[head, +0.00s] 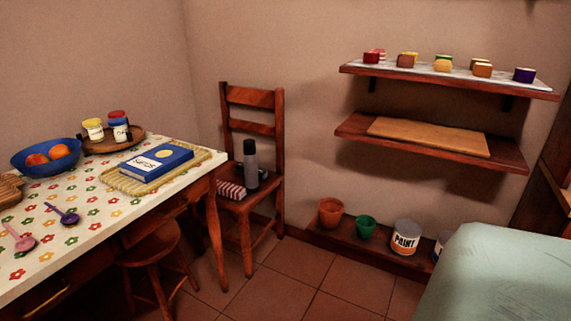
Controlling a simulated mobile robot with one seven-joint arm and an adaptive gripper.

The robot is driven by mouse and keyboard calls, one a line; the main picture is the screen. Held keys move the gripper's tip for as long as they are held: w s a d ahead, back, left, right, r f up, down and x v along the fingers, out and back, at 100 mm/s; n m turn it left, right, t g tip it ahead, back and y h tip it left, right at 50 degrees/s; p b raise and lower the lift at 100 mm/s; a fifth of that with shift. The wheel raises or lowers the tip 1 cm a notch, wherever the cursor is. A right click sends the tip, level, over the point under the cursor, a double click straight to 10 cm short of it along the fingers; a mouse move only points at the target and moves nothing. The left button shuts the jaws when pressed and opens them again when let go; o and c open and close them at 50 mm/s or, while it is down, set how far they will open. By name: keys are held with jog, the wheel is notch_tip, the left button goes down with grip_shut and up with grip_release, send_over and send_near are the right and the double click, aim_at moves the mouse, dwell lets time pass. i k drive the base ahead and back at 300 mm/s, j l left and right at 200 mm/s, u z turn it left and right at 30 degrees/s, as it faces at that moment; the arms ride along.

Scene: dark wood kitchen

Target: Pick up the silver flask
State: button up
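A silver-grey flask (251,170) with a dark cap stands upright on the seat of the wooden chair (252,128). The chair is against the wall, just beyond the table's right corner. A red-and-white striped item (231,190) lies on the seat just left of the flask. The flask's visible side is unobstructed. My gripper is not in view.
A table (90,220) with a flowered cloth holds a blue bowl, a book and spoons. A stool (155,262) stands under it. Pots and paint cans line a low shelf (375,252). A pale green surface (510,275) fills the lower right. Tiled floor (300,290) is clear.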

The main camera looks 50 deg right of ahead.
aim_at(250, 159)
jog(key=z, duration=1.3)
jog(key=i+l+z, duration=0.15)
jog(key=i+l, duration=0.15)
jog(key=i+l+z, duration=0.15)
jog(key=i, duration=0.35)
jog(key=i+l+z, duration=0.15)
jog(key=i, duration=0.25)
jog(key=i+l+z, duration=0.15)
jog(key=i, duration=0.25)
jog(key=i+j, duration=0.25)
jog(key=j, duration=0.15)
